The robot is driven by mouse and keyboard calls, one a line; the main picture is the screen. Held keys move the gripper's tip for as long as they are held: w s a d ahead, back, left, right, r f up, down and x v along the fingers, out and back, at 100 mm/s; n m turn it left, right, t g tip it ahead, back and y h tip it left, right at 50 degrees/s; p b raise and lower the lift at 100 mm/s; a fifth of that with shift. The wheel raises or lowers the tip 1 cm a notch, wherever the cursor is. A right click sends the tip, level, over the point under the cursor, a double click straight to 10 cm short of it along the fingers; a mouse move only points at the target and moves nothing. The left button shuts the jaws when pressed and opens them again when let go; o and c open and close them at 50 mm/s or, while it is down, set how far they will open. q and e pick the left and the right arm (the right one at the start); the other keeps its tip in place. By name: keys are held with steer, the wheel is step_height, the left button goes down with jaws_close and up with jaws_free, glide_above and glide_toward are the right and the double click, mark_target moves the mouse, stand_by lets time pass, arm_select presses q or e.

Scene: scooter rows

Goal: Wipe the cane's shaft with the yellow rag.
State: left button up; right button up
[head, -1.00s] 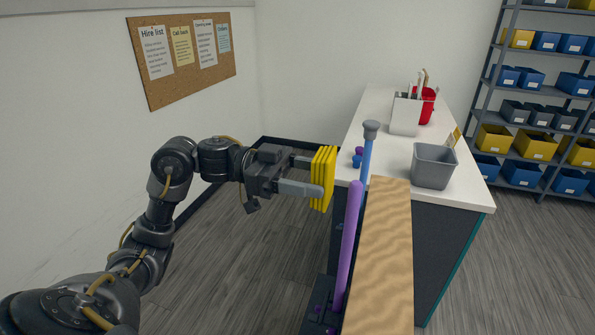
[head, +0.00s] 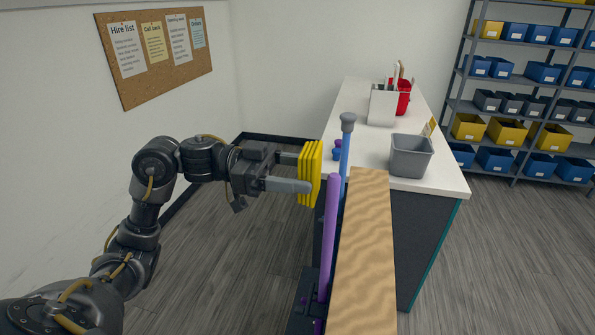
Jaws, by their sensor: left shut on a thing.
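My left gripper (head: 306,172) is shut on the yellow rag (head: 311,174), a folded pad held on edge in front of the fingers. A blue shaft (head: 344,165) with a grey knob on top, which looks like the cane, stands nearly upright just right of the rag. A thick purple rod (head: 329,240) leans slightly in front of it. The rag's right face is close to both; I cannot tell whether it touches either. The lower part of the blue shaft is hidden behind the purple rod and a wooden board. My right gripper is out of view.
The wooden board (head: 365,250) runs along the right of the rods. Behind is a white-topped counter (head: 440,182) with a grey bin (head: 411,155), a white holder (head: 382,105) and a red container (head: 404,98). Shelves (head: 462,85) stand at right. Floor at left is clear.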

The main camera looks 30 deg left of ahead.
arm_select(q)
steer(key=shift+p+x, duration=0.55)
steer(key=shift+x, duration=0.5)
steer(key=shift+s+d+r+p, duration=0.15)
steer(key=shift+s+p, duration=0.2)
steer(key=shift+s, duration=0.3)
steer(key=shift+s+d+f+p, duration=0.15)
steer(key=shift+s+p, duration=0.2)
steer(key=shift+s, duration=0.3)
steer(key=shift+s+d, duration=0.15)
steer(key=shift+s, duration=0.55)
steer(key=shift+p, duration=0.3)
steer(key=shift+w+a+p, duration=0.2)
steer(key=shift+w, duration=0.8)
steer(key=shift+w+a+p, duration=0.2)
steer(key=shift+w, duration=0.8)
steer(key=shift+a, duration=0.1)
